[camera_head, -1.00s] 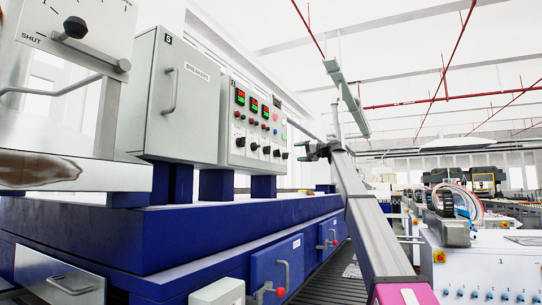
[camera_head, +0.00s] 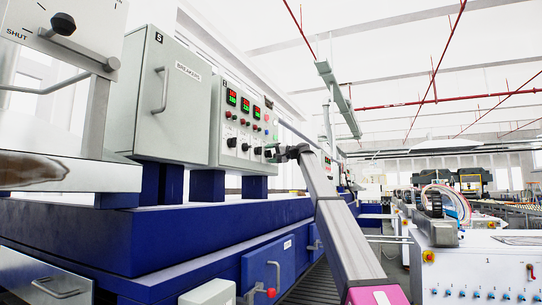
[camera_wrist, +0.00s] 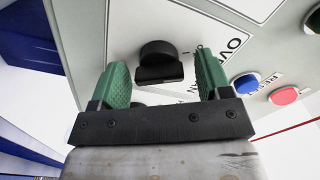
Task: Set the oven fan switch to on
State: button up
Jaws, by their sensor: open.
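The oven fan switch (camera_wrist: 158,64) is a black rotary knob on a white label plate. I cannot tell whether the fingers touch the knob. In the head view my gripper (camera_head: 276,153) is at the front of the grey control panel (camera_head: 229,165), near its lower right knobs. The switch itself is hidden or too small to single out there.
A grey breakers cabinet (camera_head: 188,115) stands left of the panel. Blue machine bodies (camera_head: 150,235) lie below. The aisle to the right is narrow.

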jog(key=c, duration=0.9)
jog(key=shift+c, duration=0.2)
jog(key=shift+m, duration=0.3)
jog(key=m, duration=0.5)
jog(key=shift+f, duration=0.15)
jog(key=m, duration=0.6)
jog(key=shift+f, duration=0.1)
jog(key=shift+m, duration=0.3)
jog(key=o, duration=0.9)
